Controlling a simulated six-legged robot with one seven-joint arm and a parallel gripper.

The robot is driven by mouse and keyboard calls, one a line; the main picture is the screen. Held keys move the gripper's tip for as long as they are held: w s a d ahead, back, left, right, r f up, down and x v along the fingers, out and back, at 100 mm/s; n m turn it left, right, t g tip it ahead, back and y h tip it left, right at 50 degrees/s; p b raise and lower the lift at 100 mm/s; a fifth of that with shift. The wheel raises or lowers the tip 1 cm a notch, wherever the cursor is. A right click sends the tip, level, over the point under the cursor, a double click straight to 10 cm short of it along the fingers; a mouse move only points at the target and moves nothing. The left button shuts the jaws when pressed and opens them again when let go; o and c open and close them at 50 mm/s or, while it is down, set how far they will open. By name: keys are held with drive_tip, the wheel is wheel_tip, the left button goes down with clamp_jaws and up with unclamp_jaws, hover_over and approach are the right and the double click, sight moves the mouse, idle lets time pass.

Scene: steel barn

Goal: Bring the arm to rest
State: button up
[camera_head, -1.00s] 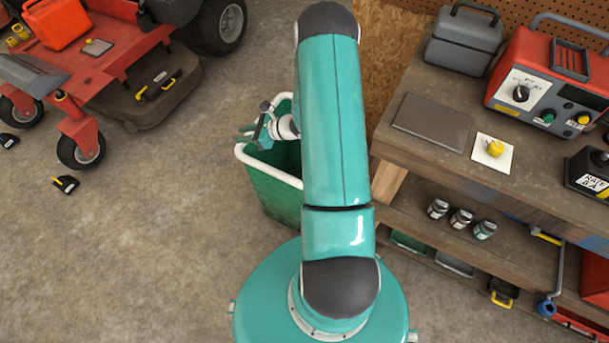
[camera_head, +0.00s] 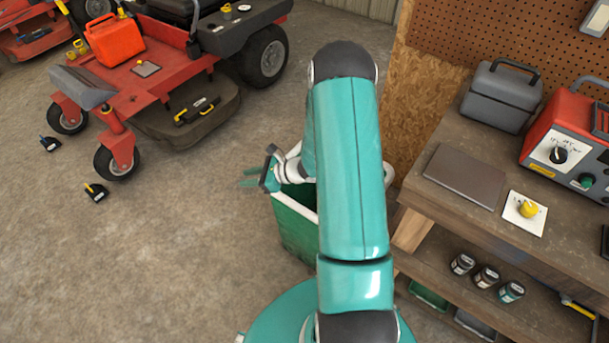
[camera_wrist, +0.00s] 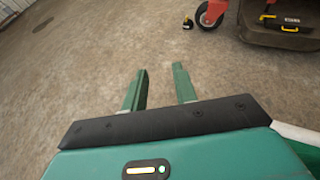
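My gripper (camera_head: 252,177) shows at the left of my teal arm in the head view, above and beside the left rim of a green bin with a white rim (camera_head: 295,225). In the wrist view my gripper (camera_wrist: 158,82) has its two green fingers apart, with only bare concrete floor between and beyond them. It is open and empty. My arm is bent, and its upper link hides part of the bin and the forearm.
A wooden workbench (camera_head: 455,215) stands at the right with a grey toolbox (camera_head: 502,95) and a red charger (camera_head: 570,140) on it. A red mower (camera_head: 165,75) stands at the back left. A black and yellow item (camera_head: 96,192) lies on the floor. The left floor is mostly clear.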

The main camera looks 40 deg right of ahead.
drive_tip(key=s+a+r+n+g+h, duration=0.1)
drive_tip(key=s+a+r+n+g, duration=0.2)
drive_tip(key=s+a+r+n, duration=0.5)
drive_tip(key=s+a+r+n+g, duration=0.1)
drive_tip(key=a+r+n+g, duration=0.25)
drive_tip(key=r+n, duration=0.6)
drive_tip(key=s+d+r+n+t+h, duration=0.1)
drive_tip(key=s+r+n+h, duration=0.7)
drive_tip(key=s+r, duration=0.8)
drive_tip(key=shift+s+d+r+n+t, duration=0.15)
drive_tip(key=shift+d+r+n+t, duration=0.25)
drive_tip(key=shift+n+t, duration=0.4)
